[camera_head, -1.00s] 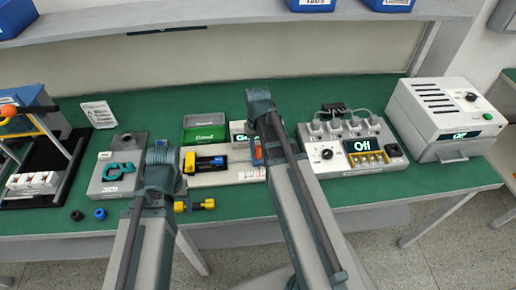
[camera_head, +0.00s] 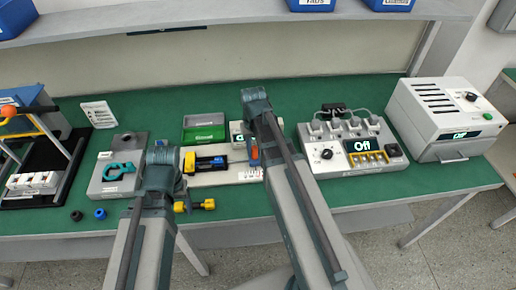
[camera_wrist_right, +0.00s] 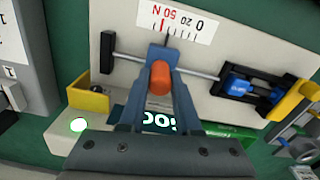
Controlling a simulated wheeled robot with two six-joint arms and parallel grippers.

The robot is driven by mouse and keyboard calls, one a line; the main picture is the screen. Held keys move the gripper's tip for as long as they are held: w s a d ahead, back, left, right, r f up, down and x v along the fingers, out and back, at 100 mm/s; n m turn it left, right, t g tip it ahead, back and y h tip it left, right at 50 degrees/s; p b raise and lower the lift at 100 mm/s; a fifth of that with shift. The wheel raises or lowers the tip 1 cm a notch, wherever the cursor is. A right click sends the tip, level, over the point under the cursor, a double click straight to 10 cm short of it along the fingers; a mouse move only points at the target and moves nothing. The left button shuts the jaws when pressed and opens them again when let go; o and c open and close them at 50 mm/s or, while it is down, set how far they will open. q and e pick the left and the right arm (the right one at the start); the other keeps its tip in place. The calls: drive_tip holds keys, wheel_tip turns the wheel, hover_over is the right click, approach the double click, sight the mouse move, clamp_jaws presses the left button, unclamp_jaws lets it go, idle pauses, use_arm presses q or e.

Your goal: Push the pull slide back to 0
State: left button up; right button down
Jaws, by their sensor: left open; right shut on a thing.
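The pull slide's orange-red handle (camera_head: 253,152) stands at the right part of the white tester base (camera_head: 225,178). My right gripper (camera_head: 256,140) is shut on the handle; the right wrist view shows the orange handle (camera_wrist_right: 160,78) between its fingers. The slide rides on a metal rod (camera_wrist_right: 195,73) from a black post (camera_wrist_right: 107,52) toward a blue-and-black motor (camera_wrist_right: 250,88).
A green bin (camera_head: 204,127) stands behind the tester. A control box reading Off (camera_head: 362,146) and a white oven-like unit (camera_head: 445,115) stand right. A grey block with a teal clamp (camera_head: 119,170) is left. Dark and blue rings (camera_head: 100,214) lie near the front edge.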

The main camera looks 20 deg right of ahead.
drive_tip(key=a, duration=0.2)
drive_tip(key=w+a, duration=0.1)
drive_tip(key=a, duration=0.1)
drive_tip(key=shift+w, duration=0.1)
drive_tip(key=c, duration=1)
unclamp_jaws()
drive_tip(key=shift+a, duration=0.1)
use_arm(q)
drive_tip(key=shift+a, duration=0.1)
use_arm(e)
drive_tip(key=o, duration=0.4)
drive_tip(key=shift+a, duration=0.1)
drive_tip(key=shift+r, duration=0.1)
use_arm(q)
drive_tip(key=shift+r+p, duration=0.45)
drive_tip(key=shift+p, duration=0.05)
use_arm(e)
drive_tip(key=shift+r, duration=0.4)
use_arm(q)
wheel_tip(320, 180, up, 13)
drive_tip(key=p, duration=1.3)
use_arm(e)
wheel_tip(320, 180, up, 13)
